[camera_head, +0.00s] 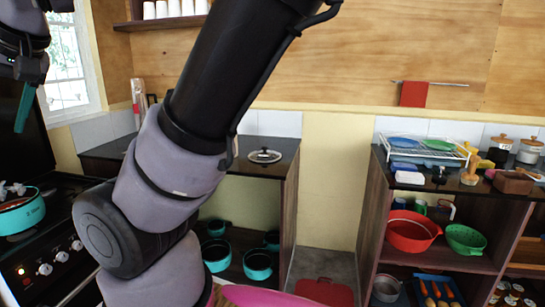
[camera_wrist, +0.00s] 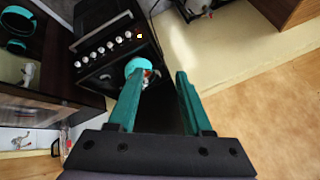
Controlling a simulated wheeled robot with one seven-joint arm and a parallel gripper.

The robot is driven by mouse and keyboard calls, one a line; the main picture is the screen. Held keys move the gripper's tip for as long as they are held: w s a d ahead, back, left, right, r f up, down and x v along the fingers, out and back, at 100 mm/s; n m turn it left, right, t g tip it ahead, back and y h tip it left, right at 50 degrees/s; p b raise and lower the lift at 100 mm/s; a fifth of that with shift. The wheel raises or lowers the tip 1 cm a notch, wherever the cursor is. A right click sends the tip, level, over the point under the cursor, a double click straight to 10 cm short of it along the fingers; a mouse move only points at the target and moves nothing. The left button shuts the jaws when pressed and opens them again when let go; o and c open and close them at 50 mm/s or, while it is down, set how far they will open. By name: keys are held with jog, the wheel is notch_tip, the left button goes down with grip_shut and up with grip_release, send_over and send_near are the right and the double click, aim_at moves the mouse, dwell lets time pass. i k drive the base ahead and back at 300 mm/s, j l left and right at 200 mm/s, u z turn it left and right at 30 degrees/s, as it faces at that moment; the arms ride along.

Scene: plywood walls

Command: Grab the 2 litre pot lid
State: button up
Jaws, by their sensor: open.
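A round glass pot lid (camera_head: 265,156) with a metal rim and dark knob lies on the dark counter (camera_head: 284,148), right of my arm in the head view. Its size marking cannot be read. I cannot make out the lid in the wrist view. My gripper shows at the upper left of the head view, one teal finger (camera_head: 25,107) hanging down, far left of the lid. In the wrist view my gripper (camera_wrist: 158,78) has its two teal fingers apart with nothing between them.
A teal pot (camera_head: 20,212) stands on the stove (camera_head: 45,262) at left, also seen beyond my fingers in the wrist view (camera_wrist: 134,64). Teal pots (camera_head: 257,264) sit below the counter. A right-hand shelf unit holds a dish rack (camera_head: 422,151) and a red colander (camera_head: 411,232).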

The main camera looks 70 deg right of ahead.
aim_at(264, 156)
jog(key=z, duration=2.25)
jog(key=i+j, duration=0.3)
jog(key=i, duration=0.15)
jog(key=i+j, duration=0.3)
jog(key=i, duration=0.15)
jog(key=i+j+u, duration=0.1)
jog(key=i+j, duration=0.25)
jog(key=i+l, duration=0.05)
jog(key=i, duration=0.05)
